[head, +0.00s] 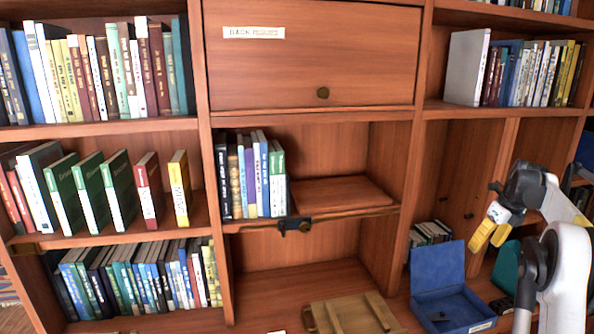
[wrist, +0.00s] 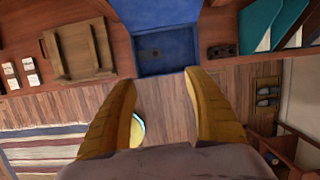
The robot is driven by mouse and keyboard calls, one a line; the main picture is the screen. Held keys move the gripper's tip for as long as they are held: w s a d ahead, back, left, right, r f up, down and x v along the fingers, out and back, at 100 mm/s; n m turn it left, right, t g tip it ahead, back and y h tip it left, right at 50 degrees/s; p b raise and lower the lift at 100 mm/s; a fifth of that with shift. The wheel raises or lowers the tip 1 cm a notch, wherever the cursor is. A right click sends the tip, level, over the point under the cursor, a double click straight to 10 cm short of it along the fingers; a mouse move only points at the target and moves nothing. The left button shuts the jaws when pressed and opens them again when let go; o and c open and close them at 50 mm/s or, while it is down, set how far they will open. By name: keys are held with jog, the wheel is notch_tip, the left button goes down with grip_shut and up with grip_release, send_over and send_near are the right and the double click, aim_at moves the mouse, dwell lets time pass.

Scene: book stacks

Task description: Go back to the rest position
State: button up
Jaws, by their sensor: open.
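My gripper (head: 490,235) hangs at the right side of the head view, in front of the bookshelf, with its yellow fingers pointing down and left. In the wrist view my gripper (wrist: 160,95) shows two yellow fingers spread wide apart with nothing between them. An open blue box (head: 440,285) lies below and left of my gripper in the head view. The blue box also shows in the wrist view (wrist: 163,50), beyond the fingertips. My gripper touches nothing that I can see.
A wooden tray-like piece (head: 352,315) lies left of the blue box. Shelves of books (head: 110,190) fill the left side. A closed cabinet door (head: 312,55) is at the upper middle. A teal object (head: 506,265) stands right of the box. The wrist view shows wooden floor and a striped rug (wrist: 40,148).

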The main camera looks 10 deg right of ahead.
jog(key=a+r+n+b, duration=0.25)
jog(key=a+n, duration=0.25)
jog(key=a, duration=0.4)
jog(key=a+r+n+b, duration=0.1)
jog(key=a+r+n, duration=0.35)
jog(key=a, duration=0.45)
jog(key=s+a+n+t+b, duration=0.2)
jog(key=s+a+n, duration=0.65)
jog(key=a, duration=0.45)
jog(key=s+a+f+n+t+b, duration=0.1)
jog(key=s+a+f+n+b, duration=0.1)
jog(key=s+a+f+n, duration=0.5)
jog(key=s+a+f+n+t+b, duration=0.1)
jog(key=s+a+f+n+b, duration=0.1)
jog(key=s+a+f+n, duration=0.5)
jog(key=s+a+n, duration=0.2)
jog(key=s, duration=0.4)
jog(key=shift+s+f+n, duration=0.3)
jog(key=shift+s, duration=0.1)
